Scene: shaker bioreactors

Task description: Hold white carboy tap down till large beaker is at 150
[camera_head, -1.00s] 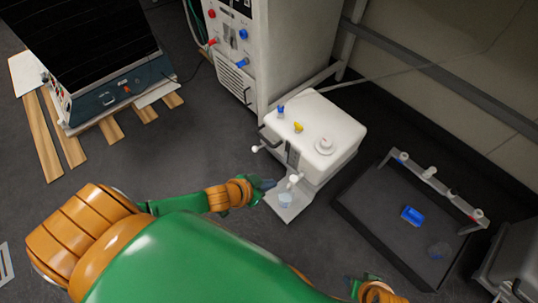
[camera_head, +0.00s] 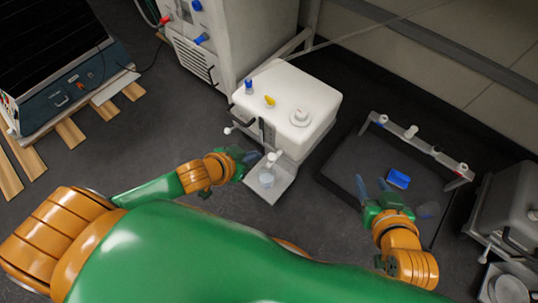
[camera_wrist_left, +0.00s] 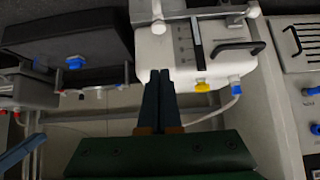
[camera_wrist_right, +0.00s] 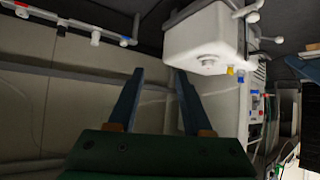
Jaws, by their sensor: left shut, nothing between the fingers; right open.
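The white carboy (camera_head: 310,92) stands right of centre in the head view and appears upside down in the left wrist view (camera_wrist_left: 180,60) and right wrist view (camera_wrist_right: 200,35). Its white tap (camera_head: 271,160) is low on the front, above a clear beaker (camera_head: 266,180) on a small light platform (camera_head: 280,190). The beaker's level and marks are too small to read. My left gripper (camera_head: 254,155) is shut and empty, its tips close to the tap; contact cannot be told. In its wrist view its fingers (camera_wrist_left: 160,72) lie together. My right gripper (camera_head: 371,184) is open and empty, right of the carboy.
A grey vessel (camera_head: 515,195) stands at far right. A grey cabinet (camera_head: 250,40) is behind the carboy.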

